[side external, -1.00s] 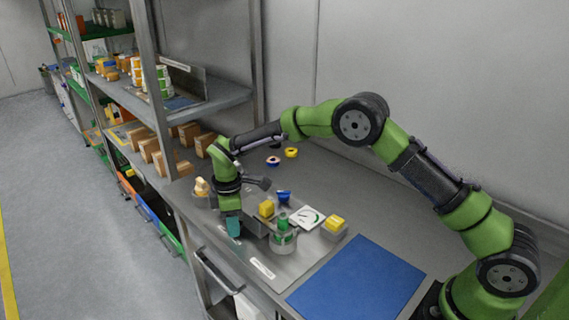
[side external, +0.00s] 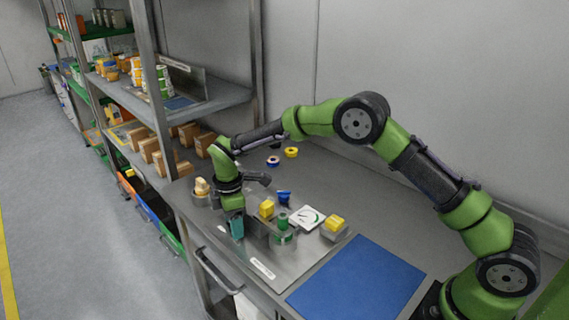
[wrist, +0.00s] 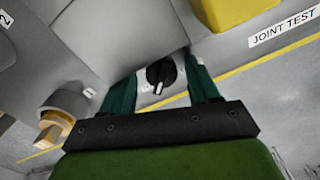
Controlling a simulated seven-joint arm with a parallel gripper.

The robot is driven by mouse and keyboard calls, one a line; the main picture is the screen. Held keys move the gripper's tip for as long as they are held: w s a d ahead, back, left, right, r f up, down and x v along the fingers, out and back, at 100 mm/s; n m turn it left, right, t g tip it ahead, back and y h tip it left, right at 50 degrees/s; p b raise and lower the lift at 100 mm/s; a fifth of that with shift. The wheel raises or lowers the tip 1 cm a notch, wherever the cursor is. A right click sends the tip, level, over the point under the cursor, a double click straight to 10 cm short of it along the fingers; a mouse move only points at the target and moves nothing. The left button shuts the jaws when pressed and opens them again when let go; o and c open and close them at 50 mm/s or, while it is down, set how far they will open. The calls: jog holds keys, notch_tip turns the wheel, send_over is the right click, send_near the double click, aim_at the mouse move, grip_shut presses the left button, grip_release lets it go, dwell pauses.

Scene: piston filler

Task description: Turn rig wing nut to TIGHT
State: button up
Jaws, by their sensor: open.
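My gripper (side external: 237,228) points down at the front of the grey rig (side external: 257,228) in the side external view. In the wrist view its two dark green fingers (wrist: 161,72) are apart. A black knob with a white pointer mark (wrist: 158,74) shows between them on a pale plate; I cannot tell whether the fingers touch it. The pointer end faces the palm side of the picture. I cannot tell for sure that this knob is the wing nut, and no TIGHT marking is readable. In the side external view the gripper hides the knob.
A yellow block (side external: 267,208), a green-topped cylinder (side external: 282,232), a white dial (side external: 307,217) and another yellow-topped part (side external: 334,225) stand close by. A tan-topped grey part (wrist: 62,118) lies left in the wrist view. A blue mat (side external: 357,282) is clear.

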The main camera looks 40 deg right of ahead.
jog(key=n, duration=0.4)
jog(key=shift+s+a+n, duration=0.1)
jog(key=shift+n, duration=0.2)
jog(key=shift+r+n, duration=0.15)
jog(key=shift+n, duration=0.45)
notch_tip(320, 180, up, 17)
jog(key=s+d+r+m+t, duration=0.1)
jog(key=s+d+m, duration=0.3)
jog(key=s+m, duration=0.6)
jog(key=s+d+r+m+t+y, duration=0.1)
jog(key=s+d+m+t, duration=0.1)
jog(key=s+m, duration=0.9)
jog(key=shift+s+d+r+t+y, duration=0.2)
jog(key=shift+d+t+y, duration=0.1)
jog(key=shift+d, duration=0.55)
